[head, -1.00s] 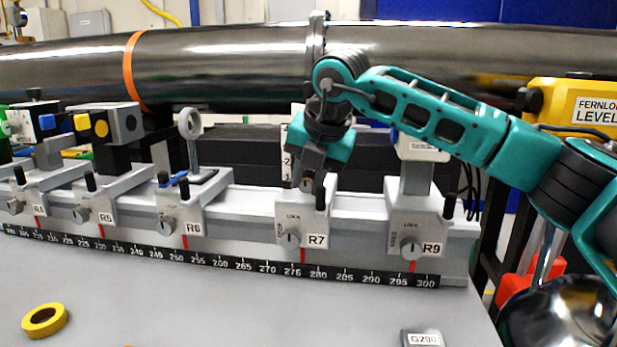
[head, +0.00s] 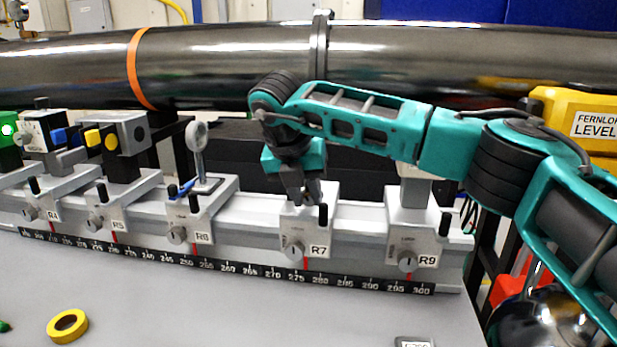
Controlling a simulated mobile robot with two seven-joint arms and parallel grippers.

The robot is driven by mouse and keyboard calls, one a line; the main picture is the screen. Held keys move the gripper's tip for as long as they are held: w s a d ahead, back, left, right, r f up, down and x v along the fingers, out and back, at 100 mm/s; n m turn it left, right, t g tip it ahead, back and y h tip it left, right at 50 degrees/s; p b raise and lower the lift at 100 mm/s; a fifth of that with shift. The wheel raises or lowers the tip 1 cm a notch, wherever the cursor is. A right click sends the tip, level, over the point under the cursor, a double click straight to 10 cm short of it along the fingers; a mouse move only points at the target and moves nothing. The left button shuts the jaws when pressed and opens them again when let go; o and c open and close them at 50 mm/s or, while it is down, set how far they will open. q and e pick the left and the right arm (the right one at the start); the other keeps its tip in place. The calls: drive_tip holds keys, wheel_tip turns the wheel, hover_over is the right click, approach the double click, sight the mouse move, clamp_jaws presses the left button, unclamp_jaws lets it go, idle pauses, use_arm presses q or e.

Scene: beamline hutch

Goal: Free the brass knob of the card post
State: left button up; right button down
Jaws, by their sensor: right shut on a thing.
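The card post is hidden behind the gripper and wrist. The R7 carriage has a round grey lock knob (head: 293,250) low on its face and a black peg (head: 323,214) beside the fingers. My left gripper is out of view.
Neighbouring carriages are R6 (head: 203,222) with a ring-topped post (head: 197,140) and R9 (head: 413,228). A dark steel pipe (head: 420,65) runs behind. A yellow tape roll (head: 68,326) lies on the table (head: 200,305), whose front is mostly clear.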

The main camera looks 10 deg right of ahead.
drive_tip(key=shift+w+a+g+h+p, duration=0.15)
drive_tip(key=shift+g+h+p, duration=0.25)
drive_tip(key=shift+h+p, duration=0.35)
drive_tip(key=c, duration=1.2)
unclamp_jaws()
drive_tip(key=v, duration=1.3)
drive_tip(key=shift+a+p, duration=0.1)
drive_tip(key=shift+p, duration=0.2)
drive_tip(key=shift+f, duration=0.1)
